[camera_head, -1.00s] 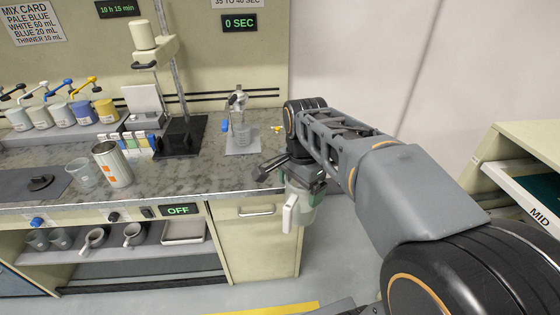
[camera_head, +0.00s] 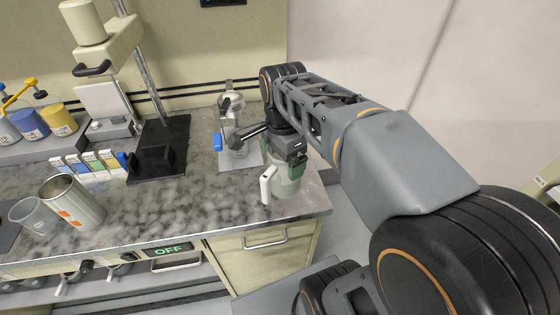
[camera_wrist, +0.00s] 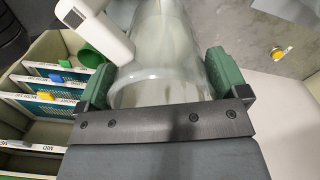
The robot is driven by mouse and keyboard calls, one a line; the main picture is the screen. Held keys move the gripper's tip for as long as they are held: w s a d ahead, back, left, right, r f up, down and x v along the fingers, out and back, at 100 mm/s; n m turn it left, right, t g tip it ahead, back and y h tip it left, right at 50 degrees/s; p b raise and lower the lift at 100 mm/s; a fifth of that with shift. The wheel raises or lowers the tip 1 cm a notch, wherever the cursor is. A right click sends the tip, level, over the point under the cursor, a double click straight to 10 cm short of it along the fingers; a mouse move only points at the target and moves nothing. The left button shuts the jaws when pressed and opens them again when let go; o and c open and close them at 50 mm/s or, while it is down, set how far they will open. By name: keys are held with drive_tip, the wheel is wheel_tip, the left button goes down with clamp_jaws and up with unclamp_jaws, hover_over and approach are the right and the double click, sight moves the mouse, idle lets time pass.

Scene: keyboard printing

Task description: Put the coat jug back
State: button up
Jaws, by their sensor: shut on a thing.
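My gripper (camera_head: 284,152) is shut on the coat jug (camera_head: 287,186), a clear jug with a white handle. The handle points left and towards the camera. In the head view the jug appears in front of the right end of the bench top; I cannot tell whether it touches the surface. In the wrist view the jug (camera_wrist: 158,40) lies between the green finger pads of my gripper (camera_wrist: 162,82), with its white handle at the upper left. The jug looks pale inside; its contents are unclear.
The grey bench top (camera_head: 200,225) carries a glass vessel with a metal top (camera_head: 235,128), a black stand (camera_head: 158,150), a metal can (camera_head: 75,203) and a clear cup (camera_head: 35,217). A drawer with labelled dividers (camera_wrist: 45,95) shows at the left in the wrist view.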

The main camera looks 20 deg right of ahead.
drive_tip(key=w+d+f+p, duration=0.1)
drive_tip(key=w+d+f, duration=0.2)
drive_tip(key=w, duration=0.5)
drive_tip(key=shift+d+f+p, duration=0.25)
drive_tip(key=shift+d+p, duration=0.15)
drive_tip(key=shift+d, duration=0.3)
drive_tip(key=w+f, duration=0.1)
drive_tip(key=w+d+f, duration=0.1)
drive_tip(key=f, duration=0.1)
drive_tip(key=w+d+f, duration=0.1)
drive_tip(key=w+f, duration=0.1)
drive_tip(key=shift+d+p, duration=0.1)
drive_tip(key=shift+p, duration=0.25)
drive_tip(key=shift+w+d+f, duration=0.1)
drive_tip(key=shift+w+f, duration=0.05)
drive_tip(key=shift+f, duration=0.6)
drive_tip(key=shift+w+d+f, duration=0.1)
drive_tip(key=shift+w+f, duration=0.05)
drive_tip(key=shift+f, duration=0.6)
drive_tip(key=shift+w+d+f, duration=0.1)
drive_tip(key=shift+w+f, duration=0.05)
drive_tip(key=shift+f, duration=0.6)
drive_tip(key=shift+f, duration=0.2)
drive_tip(key=o, duration=1.1)
drive_tip(key=shift+c, duration=0.2)
drive_tip(key=shift+r, duration=0.15)
